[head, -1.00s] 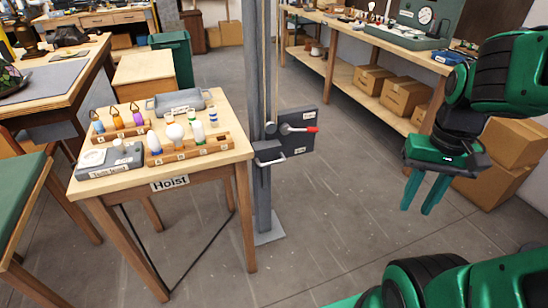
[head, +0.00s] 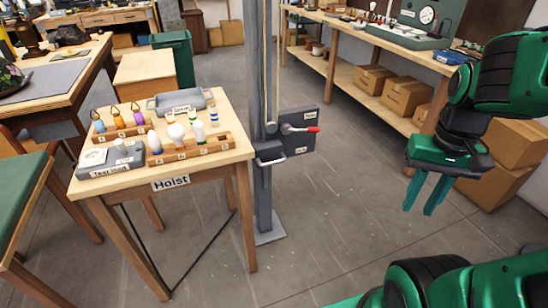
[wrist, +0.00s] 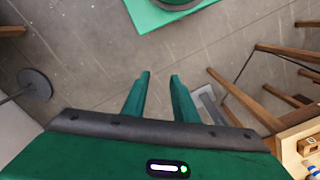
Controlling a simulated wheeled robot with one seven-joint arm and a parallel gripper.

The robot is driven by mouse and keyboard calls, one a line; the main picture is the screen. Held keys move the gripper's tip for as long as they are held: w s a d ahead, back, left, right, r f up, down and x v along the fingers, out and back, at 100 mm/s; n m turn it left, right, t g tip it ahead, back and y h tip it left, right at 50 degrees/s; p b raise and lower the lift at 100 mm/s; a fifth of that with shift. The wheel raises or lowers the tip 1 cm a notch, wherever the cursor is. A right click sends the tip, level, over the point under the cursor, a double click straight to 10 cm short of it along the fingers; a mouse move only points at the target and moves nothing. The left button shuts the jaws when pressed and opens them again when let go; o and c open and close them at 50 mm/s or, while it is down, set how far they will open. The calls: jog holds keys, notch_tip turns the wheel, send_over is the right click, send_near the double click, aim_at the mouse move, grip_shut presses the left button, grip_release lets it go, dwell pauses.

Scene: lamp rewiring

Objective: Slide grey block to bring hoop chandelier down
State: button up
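A grey block (head: 267,152) with a light loop handle sits on the grey post (head: 262,200) beside the hoist table. A dark grey panel (head: 303,140) with a red-tipped lever (head: 311,129) is fixed at the post's right side, with small labels too small to read. Pale ropes run up the post. The hoop chandelier is not in view. My gripper (head: 418,211) hangs to the right of the post, well apart from the block, fingers pointing down. In the wrist view my gripper (wrist: 160,75) has its two fingers apart with nothing between them.
The table labelled Hoist (head: 170,183) stands left of the post with bulbs in wooden racks and grey boxes. A long workbench (head: 345,45) with cardboard boxes (head: 405,95) below runs behind at right. The floor (head: 340,220) between post and gripper is clear.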

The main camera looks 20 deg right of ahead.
jog(key=shift+o, duration=0.5)
jog(key=shift+s+r, duration=0.1)
jog(key=shift+s, duration=0.15)
jog(key=w+d+f+n+t+h, duration=0.15)
jog(key=w+f+n, duration=0.25)
jog(key=w, duration=0.7)
jog(key=w+d+f+n+t+h, duration=0.1)
jog(key=w+f+n+t+h, duration=0.3)
jog(key=w, duration=0.7)
jog(key=w+d+f+n+t+y, duration=0.15)
jog(key=w+f+n, duration=0.35)
jog(key=w, duration=0.6)
jog(key=n+t+y, duration=0.5)
jog(key=n+t, duration=0.4)
jog(key=n, duration=0.4)
send_near(273, 162)
jog(key=shift+f+x, duration=0.15)
jog(key=shift+x, duration=2.55)
jog(key=shift+f+x, duration=0.15)
jog(key=shift+x, duration=2.55)
